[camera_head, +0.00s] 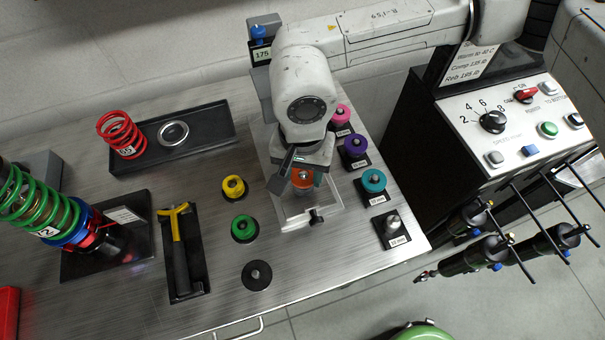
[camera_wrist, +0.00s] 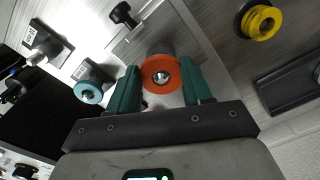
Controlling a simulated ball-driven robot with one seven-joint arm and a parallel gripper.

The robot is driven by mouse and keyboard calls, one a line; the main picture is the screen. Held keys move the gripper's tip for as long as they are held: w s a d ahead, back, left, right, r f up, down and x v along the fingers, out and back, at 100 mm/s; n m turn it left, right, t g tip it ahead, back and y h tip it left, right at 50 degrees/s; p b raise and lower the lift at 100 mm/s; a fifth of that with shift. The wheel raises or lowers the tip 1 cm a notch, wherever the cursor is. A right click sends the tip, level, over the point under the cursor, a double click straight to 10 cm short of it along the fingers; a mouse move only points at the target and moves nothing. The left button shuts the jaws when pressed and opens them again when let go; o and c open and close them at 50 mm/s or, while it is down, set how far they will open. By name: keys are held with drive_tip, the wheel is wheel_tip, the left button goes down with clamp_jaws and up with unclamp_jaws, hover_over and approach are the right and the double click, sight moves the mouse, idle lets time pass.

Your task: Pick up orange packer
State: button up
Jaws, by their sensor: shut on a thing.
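The orange packer (camera_wrist: 161,73) is a ring around a shiny metal pin, seen in the wrist view between my gripper's green fingers. My gripper (camera_wrist: 163,88) is shut on it, one finger at each side. In the head view the orange packer (camera_head: 303,178) shows below my wrist, with its upper part partly hidden by my gripper (camera_head: 302,170). It is over a clear plate with a black knob. Whether the packer is lifted off its seat, I cannot tell.
Pink (camera_head: 341,112), purple (camera_head: 355,146) and teal (camera_head: 374,181) packers stand on labelled bases to the right. Yellow (camera_head: 233,187), green (camera_head: 243,228) and black (camera_head: 257,275) ones stand to the left. A yellow-headed tool (camera_head: 179,250) lies in a tray. A control box (camera_head: 520,125) stands right.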

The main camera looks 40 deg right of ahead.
drive_tip(key=s+d+r+b, duration=0.3)
drive_tip(key=s+d+r, duration=0.4)
drive_tip(key=s+r, duration=0.4)
drive_tip(key=shift+s+b, duration=0.4)
drive_tip(key=shift+s, duration=0.15)
